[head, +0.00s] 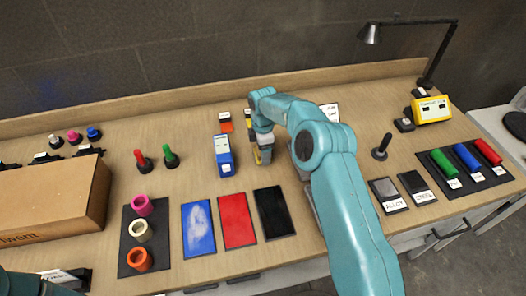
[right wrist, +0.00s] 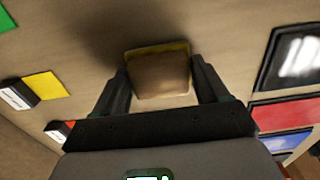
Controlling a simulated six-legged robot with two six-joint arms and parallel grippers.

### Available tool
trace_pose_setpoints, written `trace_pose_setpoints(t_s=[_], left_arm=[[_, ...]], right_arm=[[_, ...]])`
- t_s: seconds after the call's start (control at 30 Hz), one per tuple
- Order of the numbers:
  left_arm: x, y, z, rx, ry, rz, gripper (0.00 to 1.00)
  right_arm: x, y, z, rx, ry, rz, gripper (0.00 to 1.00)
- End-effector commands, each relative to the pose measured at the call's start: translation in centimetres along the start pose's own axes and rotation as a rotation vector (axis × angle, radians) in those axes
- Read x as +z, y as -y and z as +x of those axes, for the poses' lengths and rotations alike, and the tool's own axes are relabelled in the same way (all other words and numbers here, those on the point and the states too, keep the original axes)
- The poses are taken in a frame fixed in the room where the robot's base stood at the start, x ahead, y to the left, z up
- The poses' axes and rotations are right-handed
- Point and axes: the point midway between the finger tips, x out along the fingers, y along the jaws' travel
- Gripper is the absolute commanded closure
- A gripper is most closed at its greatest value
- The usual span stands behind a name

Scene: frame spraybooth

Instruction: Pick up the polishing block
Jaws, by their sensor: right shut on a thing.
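The polishing block (right wrist: 158,75), brownish with a yellow edge, sits between the two dark fingers of my right gripper (right wrist: 160,88) in the right wrist view. The gripper is shut on it. In the head view my right gripper (head: 262,154) points down at the middle of the bench, just right of a blue box, and the block is mostly hidden there by the gripper. I cannot tell whether the block touches the bench. Only a teal piece of my left arm shows at the lower left corner; its gripper is out of view.
The blue box (head: 223,156) stands close beside the right gripper. Blue (head: 198,229), red (head: 237,220) and black (head: 273,212) panels lie in front. A cardboard box (head: 50,203) is at left, a yellow device (head: 432,110) and lamp (head: 371,34) at right.

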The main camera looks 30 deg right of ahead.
Motion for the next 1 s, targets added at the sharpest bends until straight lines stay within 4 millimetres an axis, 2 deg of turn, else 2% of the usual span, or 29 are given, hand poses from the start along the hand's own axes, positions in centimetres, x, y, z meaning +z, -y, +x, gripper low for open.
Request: trace_pose_setpoints(t_s=[0.13,0.27,0.47,0.7,0.9,1.0], left_arm=[[0.0,0.1,0.2,0.000,0.000,0.000,0.57],[0.0,0.2,0.5,0.000,0.000,0.000,0.57],[0.0,0.4,1.2,0.000,0.000,0.000,0.57],[0.0,0.4,1.2,0.000,0.000,0.000,0.57],[0.0,0.0,0.1,0.000,0.000,0.000,0.57],[0.0,-0.1,-0.3,0.000,0.000,0.000,0.57]], right_arm=[[-0.1,0.1,-0.3,-0.004,0.000,-0.001,0.57],[-0.1,0.0,-1.7,-0.001,0.000,-0.001,0.57],[-0.1,0.0,-5.8,0.002,-0.002,0.000,0.57],[-0.1,0.0,-11.8,0.002,-0.001,0.000,0.57],[-0.1,-0.1,-16.2,0.000,-0.001,-0.001,0.57],[-0.1,0.0,-17.6,-0.001,-0.001,0.000,0.57]])
